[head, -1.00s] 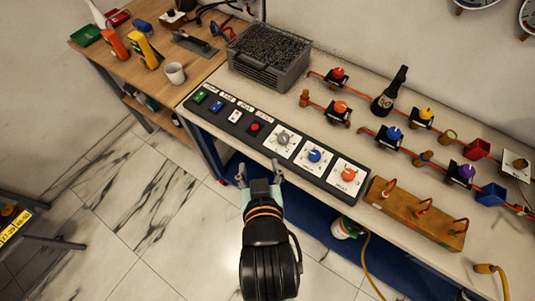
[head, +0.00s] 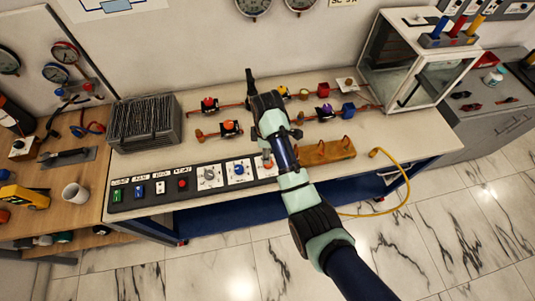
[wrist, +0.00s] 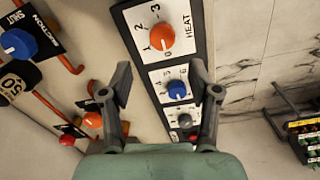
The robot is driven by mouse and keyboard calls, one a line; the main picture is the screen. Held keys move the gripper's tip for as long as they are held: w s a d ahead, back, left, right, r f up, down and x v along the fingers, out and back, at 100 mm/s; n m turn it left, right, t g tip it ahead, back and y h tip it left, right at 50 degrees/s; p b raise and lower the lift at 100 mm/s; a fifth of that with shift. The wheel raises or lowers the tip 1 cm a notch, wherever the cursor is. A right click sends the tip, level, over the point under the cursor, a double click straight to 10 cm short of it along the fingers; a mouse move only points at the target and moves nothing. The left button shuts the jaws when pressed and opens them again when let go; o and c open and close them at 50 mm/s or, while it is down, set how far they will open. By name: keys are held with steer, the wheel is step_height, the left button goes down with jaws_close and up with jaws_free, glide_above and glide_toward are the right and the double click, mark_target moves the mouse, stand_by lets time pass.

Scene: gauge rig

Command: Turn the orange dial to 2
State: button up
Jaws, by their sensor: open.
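The orange dial (wrist: 162,37) sits on a white plate marked HEAT with numbers 0 to 3, at the top of the wrist view. I cannot tell for sure which number its pointer marks. My gripper (wrist: 160,88) is open and empty. Its fingers are apart from the dial, which shows beyond the fingertips.
The blue dial (wrist: 177,89) and grey dial (wrist: 184,120) line up beside the orange one on the black panel (head: 150,203). A wooden block with hooks (head: 325,152) lies right of the panel. Valves on red pipes (head: 229,128) stand behind.

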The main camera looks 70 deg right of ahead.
steer(key=shift+s+d, duration=0.2)
steer(key=shift+s, duration=0.2)
step_height(320, 180, down, 8)
steer(key=shift+w+a+b, duration=0.1)
steer(key=shift+a+b, duration=0.05)
steer(key=shift+b, duration=0.9)
steer(key=c, duration=1.2)
steer(key=shift+o, duration=0.3)
